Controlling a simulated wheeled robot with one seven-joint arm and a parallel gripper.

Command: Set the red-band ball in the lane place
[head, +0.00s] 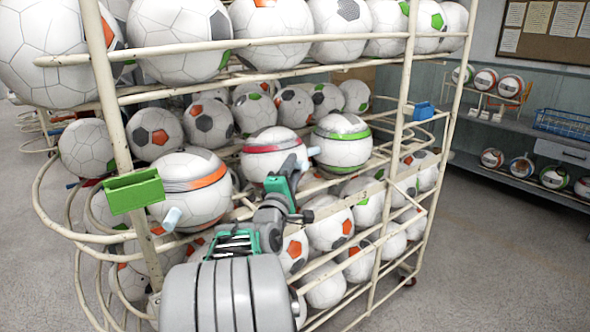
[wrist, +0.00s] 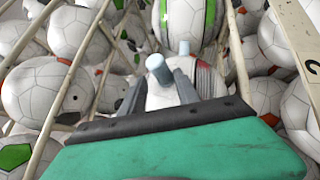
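The red-band ball (head: 272,150) is white with a dark red stripe and sits in the middle of the rack's front row. In the wrist view it (wrist: 205,80) is partly hidden by my gripper. My gripper (head: 291,168) is in front of it. In the wrist view my gripper's fingers (wrist: 160,82) flank a pale cylindrical peg (wrist: 157,66). Whether they grip the peg or it stands free between them is unclear. An orange-band ball (head: 195,190) is to the left and a green-band ball (head: 341,142) to the right. I cannot identify the lane place.
The cream wire rack (head: 105,75) holds many other balls above, below and behind. Grey floor (head: 500,260) is clear at right, before a wall shelf (head: 530,170).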

